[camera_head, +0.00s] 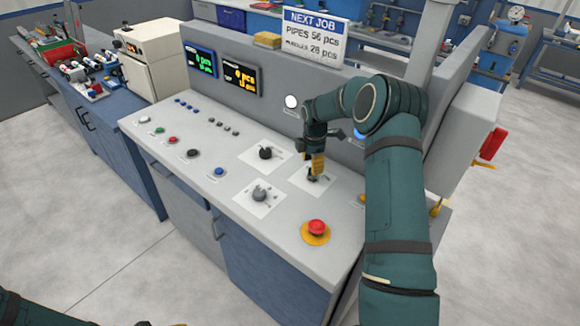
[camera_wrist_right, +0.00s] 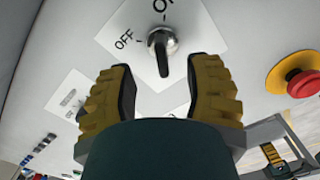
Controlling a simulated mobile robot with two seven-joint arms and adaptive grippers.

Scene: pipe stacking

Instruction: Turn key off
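The key switch (camera_wrist_right: 162,46) has a silver collar and a black key. It sits on a white plate (camera_wrist_right: 207,30) marked OFF to its left and ON, partly cut off, above it. In the wrist view the key's long side lines up with the ON mark. My right gripper (camera_wrist_right: 160,92) is open, its yellow ridged fingers apart and empty, with the key just beyond and between the tips. In the head view my right gripper (camera_head: 317,168) points down over the plate and hides most of the key. Only slivers of my left arm show at the bottom left.
A red emergency button (camera_head: 316,228) on a yellow base stands near the panel's front edge. A grey knob (camera_head: 259,194) and a black knob (camera_head: 265,153) lie left of the gripper. Several small buttons line the panel's left side. The upright back panel (camera_head: 240,72) rises behind.

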